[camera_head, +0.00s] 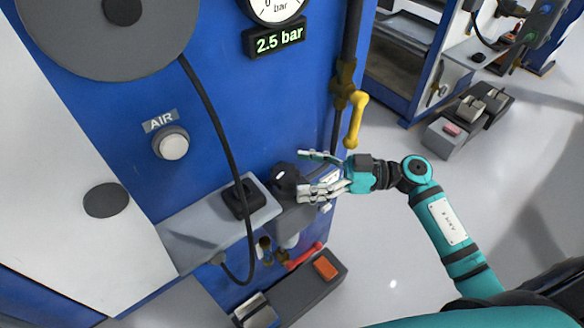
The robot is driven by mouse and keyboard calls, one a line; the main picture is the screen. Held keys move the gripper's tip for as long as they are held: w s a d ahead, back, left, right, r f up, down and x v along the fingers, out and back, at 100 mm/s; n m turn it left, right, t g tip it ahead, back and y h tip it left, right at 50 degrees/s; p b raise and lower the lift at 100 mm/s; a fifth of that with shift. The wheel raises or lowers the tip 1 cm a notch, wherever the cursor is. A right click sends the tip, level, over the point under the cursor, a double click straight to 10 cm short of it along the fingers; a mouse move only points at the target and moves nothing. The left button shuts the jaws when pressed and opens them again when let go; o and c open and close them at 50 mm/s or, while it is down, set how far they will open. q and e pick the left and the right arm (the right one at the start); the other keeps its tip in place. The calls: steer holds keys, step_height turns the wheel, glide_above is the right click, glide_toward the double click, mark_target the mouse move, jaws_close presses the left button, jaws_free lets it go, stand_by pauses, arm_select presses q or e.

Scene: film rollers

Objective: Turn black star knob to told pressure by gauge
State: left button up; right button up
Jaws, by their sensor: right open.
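The black star knob (285,178) sits on the regulator at the lower right of the blue panel. A round gauge (276,6) is cut off by the top edge, so its needle reading cannot be told. The green display (279,41) under it reads 2.5 bar. My right gripper (304,172) comes from the right and is open, with its fingers beside the knob's right side. I cannot tell whether a finger touches the knob. My left gripper is not in view.
A yellow valve lever (356,118) hangs on the dark pipe above my right gripper. A white AIR button (174,146) is on the panel. A grey shelf (190,240) juts out at left. A foot pedal unit (308,290) stands below. Open floor lies at right.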

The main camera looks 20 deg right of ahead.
mark_target(292, 172)
steer(key=shift+x, duration=1.65)
